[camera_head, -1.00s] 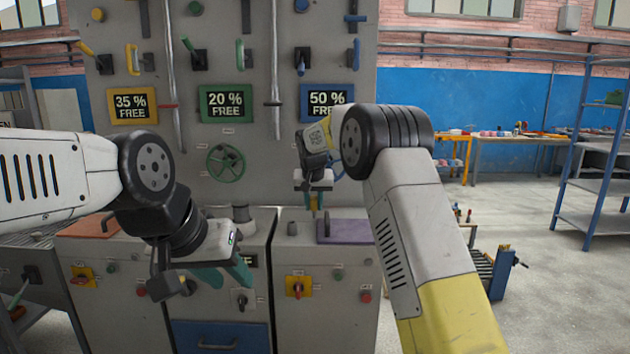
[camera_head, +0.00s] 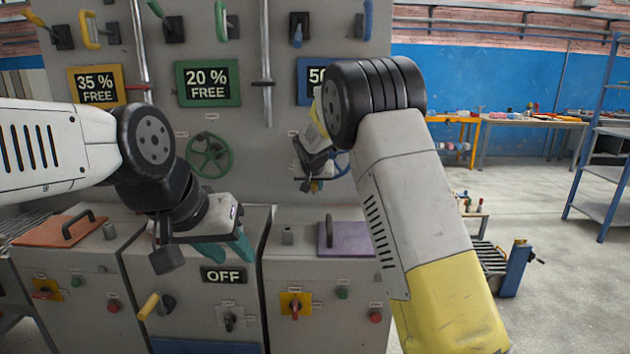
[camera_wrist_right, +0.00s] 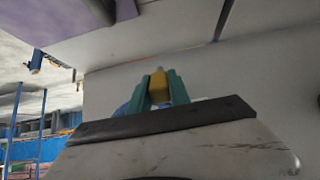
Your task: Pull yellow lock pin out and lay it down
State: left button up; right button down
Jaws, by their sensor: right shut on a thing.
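My right gripper (camera_head: 314,187) is shut on the yellow lock pin (camera_wrist_right: 158,86). In the right wrist view the pin sits between the two teal fingers (camera_wrist_right: 159,91), with a grey tip showing beyond them. In the head view the pin is a tiny yellow-orange spot, in front of the upright panel and above the cabinet tops. The pin appears clear of any socket, though its far end is hard to make out. My left gripper (camera_head: 225,251) is open and empty, in front of the middle cabinet.
A purple plate (camera_head: 347,238) with a dark handle lies on the right cabinet top, an orange plate (camera_head: 52,230) on the left one. A green wheel (camera_head: 209,155) and a blue wheel are on the panel. A yellow-handled lever (camera_head: 149,306) juts out below.

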jog(key=shift+f, duration=3.45)
jog(key=c, duration=1.1)
grip_release()
jog(key=s+d+r+g+y, duration=0.1)
jog(key=s+d+r, duration=0.35)
jog(key=s, duration=0.35)
jog(key=s+d+r+m, duration=0.1)
jog(key=s+d+r, duration=0.35)
jog(key=s, duration=0.35)
jog(key=s+d+r+g+y, duration=0.1)
jog(key=s+d+r, duration=0.35)
jog(key=s, duration=0.35)
jog(key=shift+n+g, duration=0.3)
jog(key=shift+n, duration=0.5)
jog(key=s, duration=0.7)
jog(key=s+d, duration=0.1)
jog(key=s, duration=0.7)
jog(key=s+d, duration=0.1)
jog(key=s, duration=0.6)
jog(key=shift+s+d+r, duration=0.25)
jog(key=shift+r, duration=0.15)
